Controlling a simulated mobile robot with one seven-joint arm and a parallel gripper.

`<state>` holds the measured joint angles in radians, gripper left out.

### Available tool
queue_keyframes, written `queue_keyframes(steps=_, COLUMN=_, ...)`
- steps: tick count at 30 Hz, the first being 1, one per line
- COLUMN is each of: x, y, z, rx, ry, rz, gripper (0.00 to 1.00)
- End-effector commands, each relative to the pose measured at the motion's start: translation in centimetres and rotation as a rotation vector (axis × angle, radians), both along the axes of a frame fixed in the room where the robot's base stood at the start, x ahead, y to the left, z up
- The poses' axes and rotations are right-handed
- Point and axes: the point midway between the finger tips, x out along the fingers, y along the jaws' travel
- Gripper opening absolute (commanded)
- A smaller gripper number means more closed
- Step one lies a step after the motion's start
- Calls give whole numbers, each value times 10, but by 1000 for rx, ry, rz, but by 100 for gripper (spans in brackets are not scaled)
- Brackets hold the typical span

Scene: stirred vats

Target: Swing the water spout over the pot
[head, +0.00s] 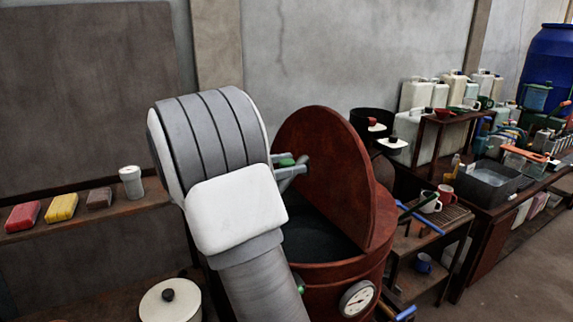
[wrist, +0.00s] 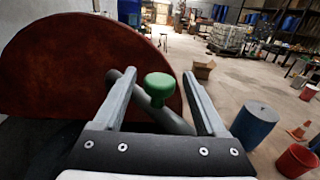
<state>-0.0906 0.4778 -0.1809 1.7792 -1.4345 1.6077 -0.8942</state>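The water spout (wrist: 172,118) is a grey pipe with a green knob (wrist: 158,86) standing on it. In the wrist view it runs slantwise in front of the raised rust-red half lid (wrist: 75,65). My gripper (wrist: 159,76) is open, with one finger on each side of the knob and a visible gap on both sides. In the head view the green knob (head: 285,162) shows only in part by my fingers. The pot (head: 335,280) is a big rust-red vat, open at the near side with a dark inside. My arm hides its left part and most of the spout.
A shelf at left holds coloured blocks (head: 61,207) and a grey-white cup (head: 131,182). A lidded pale pot (head: 170,301) stands below. Carts with mugs and a basin (head: 488,185) stand at right. In the wrist view a blue drum (wrist: 254,125) and red bucket (wrist: 297,161) stand on the floor.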

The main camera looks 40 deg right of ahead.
Motion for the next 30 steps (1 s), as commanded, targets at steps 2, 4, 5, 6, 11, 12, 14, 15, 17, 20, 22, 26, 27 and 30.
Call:
queue_keyframes(steps=2, x=0, y=0, z=0, rx=0, ry=-1, rz=1, gripper=74)
queue_keyframes(steps=4, x=0, y=0, z=0, rx=0, ry=-1, rz=1, gripper=74)
queue_keyframes(steps=5, x=0, y=0, z=0, rx=0, ry=-1, rz=1, gripper=74)
queue_keyframes(steps=6, x=1, y=1, z=0, rx=0, ry=-1, rz=1, gripper=74)
queue_keyframes(steps=11, x=4, y=16, z=0, rx=0, ry=-2, rz=5, gripper=74)
queue_keyframes(steps=12, x=6, y=22, z=0, rx=0, ry=-2, rz=6, gripper=74)
queue_keyframes(steps=14, x=8, y=35, z=-1, rx=1, ry=-2, rz=7, gripper=74)
queue_keyframes(steps=15, x=10, y=44, z=-1, rx=0, ry=-2, rz=7, gripper=74)
queue_keyframes(steps=17, x=13, y=59, z=-1, rx=0, ry=-1, rz=7, gripper=74)
queue_keyframes(steps=20, x=17, y=84, z=-1, rx=-1, ry=-1, rz=6, gripper=74)
queue_keyframes(steps=22, x=20, y=101, z=-1, rx=0, ry=-1, rz=5, gripper=74)
queue_keyframes(steps=26, x=25, y=130, z=-1, rx=0, ry=-1, rz=5, gripper=74)
queue_keyframes(steps=27, x=26, y=137, z=0, rx=0, ry=-1, rz=4, gripper=74)
queue_keyframes(steps=30, x=29, y=153, z=-1, rx=0, ry=0, rz=3, gripper=74)
